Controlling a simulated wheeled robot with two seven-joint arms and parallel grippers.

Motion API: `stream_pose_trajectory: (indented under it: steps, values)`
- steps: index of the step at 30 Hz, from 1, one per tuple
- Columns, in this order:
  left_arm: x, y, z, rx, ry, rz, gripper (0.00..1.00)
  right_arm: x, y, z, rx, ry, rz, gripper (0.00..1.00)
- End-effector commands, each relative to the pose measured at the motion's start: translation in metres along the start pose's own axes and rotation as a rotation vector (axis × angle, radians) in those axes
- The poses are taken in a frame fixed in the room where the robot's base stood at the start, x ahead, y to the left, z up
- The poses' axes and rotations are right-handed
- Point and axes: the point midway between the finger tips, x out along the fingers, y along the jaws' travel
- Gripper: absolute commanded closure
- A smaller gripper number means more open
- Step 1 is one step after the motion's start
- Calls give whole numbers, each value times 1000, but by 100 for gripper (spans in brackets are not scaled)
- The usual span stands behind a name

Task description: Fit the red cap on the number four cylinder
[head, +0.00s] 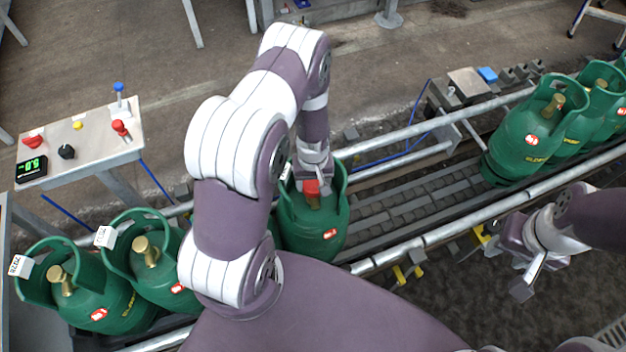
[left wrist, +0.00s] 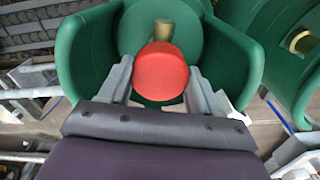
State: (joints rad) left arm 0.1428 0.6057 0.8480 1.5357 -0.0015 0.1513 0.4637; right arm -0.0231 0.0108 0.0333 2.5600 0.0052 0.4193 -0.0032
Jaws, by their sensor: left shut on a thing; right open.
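My left gripper (head: 312,176) is shut on the red cap (head: 311,187), inside the collar of a green gas cylinder (head: 318,232) on the conveyor. In the left wrist view the red cap (left wrist: 161,72) sits between the two fingers, with the brass valve (left wrist: 163,30) showing just past it. In the head view the cap is at the top of this brass valve (head: 314,202); I cannot tell whether it is seated or just above. No number four is readable on this cylinder. My right gripper (head: 525,262) is open and empty, right of the front rail.
Several green cylinders stand at the right (head: 527,135); others stand at the lower left (head: 95,295), some with white tags. My left arm hides part of the line. A control panel (head: 80,140) with knobs stands at the left. The belt (head: 410,195) right of the capped cylinder is clear.

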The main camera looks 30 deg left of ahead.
Motion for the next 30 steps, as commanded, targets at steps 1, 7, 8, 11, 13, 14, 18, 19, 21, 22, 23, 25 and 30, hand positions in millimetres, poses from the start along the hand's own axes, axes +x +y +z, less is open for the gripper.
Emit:
stream_pose_trajectory:
  steps: [1, 7, 8, 11, 13, 14, 18, 19, 21, 22, 23, 25, 30]
  values:
    - [2, 0, 0, 0, 0, 0, 66, 2, 0, 0, 0, 0, 0, 57]
    - [2, 0, 0, 0, 0, 0, 7, 2, 0, 0, 0, 0, 0, 57]
    - [2, 0, 0, 0, 0, 0, 7, 2, 0, 0, 0, 0, 0, 57]
    - [2, 0, 0, 0, 0, 0, 7, 2, 0, 0, 0, 0, 0, 57]
    - [2, 0, 0, 0, 0, 0, 7, 2, 0, 0, 0, 0, 0, 57]
    - [2, 0, 0, 0, 0, 0, 7, 2, 0, 0, 0, 0, 0, 57]
    - [-9, 1, -1, 0, 3, 1, 7, 3, 0, 0, 0, 0, 0, 57]
    - [-14, 0, -1, 0, 2, 1, 7, 3, 0, 0, 0, 0, 0, 57]
    - [-28, 1, -1, 0, 5, 2, 7, 4, 0, 0, 0, 0, 0, 57]
    - [-34, 1, -2, 0, 5, 2, 7, 4, 0, 0, 0, 0, 0, 57]
    - [-41, 1, -1, 0, 5, 2, 7, 5, 0, 1, 0, 0, 0, 57]
    - [-58, 1, -2, 0, 6, 3, 7, 6, 0, 1, 0, 0, 0, 57]
    - [-98, 0, -1, 0, 5, 2, 7, 8, 0, 1, 0, 0, 0, 57]
